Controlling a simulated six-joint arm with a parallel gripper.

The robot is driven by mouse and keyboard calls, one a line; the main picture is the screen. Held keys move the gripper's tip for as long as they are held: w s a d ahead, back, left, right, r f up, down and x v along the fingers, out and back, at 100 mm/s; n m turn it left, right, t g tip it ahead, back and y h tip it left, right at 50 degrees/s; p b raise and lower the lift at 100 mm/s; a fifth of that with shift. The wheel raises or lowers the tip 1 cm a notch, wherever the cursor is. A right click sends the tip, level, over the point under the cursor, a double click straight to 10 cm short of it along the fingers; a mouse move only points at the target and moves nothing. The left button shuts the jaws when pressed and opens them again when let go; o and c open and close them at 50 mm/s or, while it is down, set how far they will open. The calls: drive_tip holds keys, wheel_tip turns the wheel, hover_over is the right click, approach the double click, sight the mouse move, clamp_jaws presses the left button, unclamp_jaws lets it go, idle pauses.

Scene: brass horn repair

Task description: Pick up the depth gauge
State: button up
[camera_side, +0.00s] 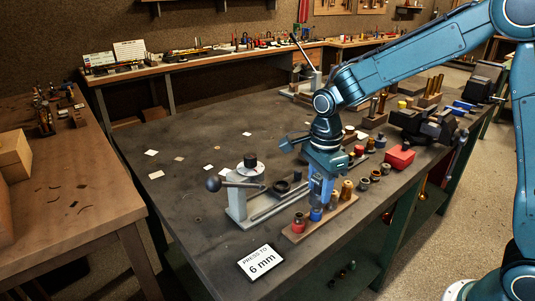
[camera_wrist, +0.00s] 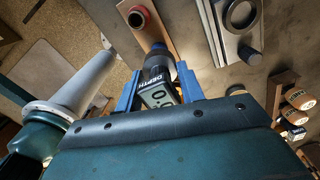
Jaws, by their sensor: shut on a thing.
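The depth gauge (camera_wrist: 158,96) shows in the wrist view as a dark body with a small display marked DEPTH, partly cut off by my wrist. My gripper (camera_wrist: 156,82) is shut on it, one blue finger on each side. In the side view, my gripper (camera_side: 320,194) points down over the wooden rack (camera_side: 337,218) and mostly hides the gauge. A blue-ringed piece (camera_side: 316,215) shows just below the fingers. I cannot tell whether the gauge touches it or the rack.
A red-ringed piece (camera_side: 299,223) and brass pieces (camera_side: 347,189) stand close by on the rack. A lever press (camera_side: 241,193) stands to the left. A sign (camera_side: 261,262) reading PRESS TO 6 mm lies at the front. A red block (camera_side: 400,157) and dark vise (camera_side: 420,123) are at right. The table's left part is mostly clear.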

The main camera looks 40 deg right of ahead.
wheel_tip(320, 180, up, 18)
drive_tip(key=shift+f, duration=0.2)
drive_tip(key=shift+w+f, duration=0.1)
idle(0.7)
